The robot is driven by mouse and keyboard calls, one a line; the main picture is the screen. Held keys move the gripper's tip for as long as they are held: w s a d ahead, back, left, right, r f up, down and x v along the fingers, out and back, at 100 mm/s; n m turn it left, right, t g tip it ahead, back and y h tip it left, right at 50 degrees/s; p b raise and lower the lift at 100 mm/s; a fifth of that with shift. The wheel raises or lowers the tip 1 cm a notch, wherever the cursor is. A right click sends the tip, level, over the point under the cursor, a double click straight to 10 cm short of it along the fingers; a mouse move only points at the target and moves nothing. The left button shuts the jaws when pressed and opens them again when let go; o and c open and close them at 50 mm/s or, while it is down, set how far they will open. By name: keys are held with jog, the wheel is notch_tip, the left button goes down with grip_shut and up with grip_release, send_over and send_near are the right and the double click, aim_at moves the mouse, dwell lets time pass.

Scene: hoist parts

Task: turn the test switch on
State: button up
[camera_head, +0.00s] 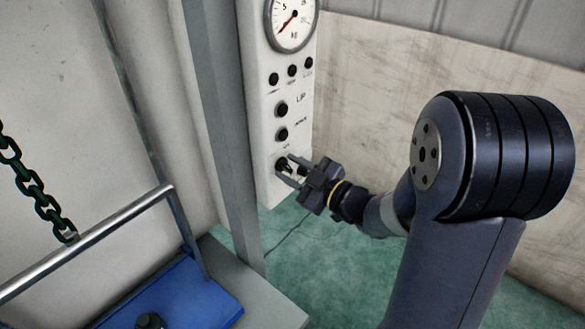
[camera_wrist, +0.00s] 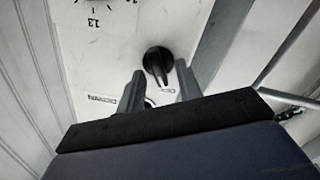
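The test switch appears to be the black rotary knob (camera_head: 281,163) low on the white control panel; its label is too small to read. In the wrist view the knob (camera_wrist: 157,61) has a pointer-shaped grip, upright in the picture and slightly tilted. My gripper (camera_head: 286,167) is at the panel's lower end with its fingers towards the knob. In the wrist view my gripper (camera_wrist: 161,80) is open, one finger on each side of the knob's lower part. I see a gap on both sides, and nothing is held. Whether the fingertips reach the panel is unclear.
Several black buttons (camera_head: 282,109) and a round dial (camera_head: 292,24) are above the knob on the panel. A grey post (camera_head: 218,110) stands just left of the panel. A metal rail (camera_head: 90,240), a chain (camera_head: 42,200) and a blue part (camera_head: 185,298) are further left.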

jog(key=shift+c, duration=0.3)
grip_shut()
dwell(0.4)
jog(key=m+p, duration=0.1)
jog(key=m, duration=0.3)
jog(key=m+p, duration=0.2)
jog(key=m, duration=0.1)
jog(key=m+p, duration=0.2)
jog(key=m, duration=0.2)
jog(key=shift+w+d+m, duration=0.25)
jog(key=shift+m, duration=0.35)
jog(key=shift+o, duration=0.3)
grip_release()
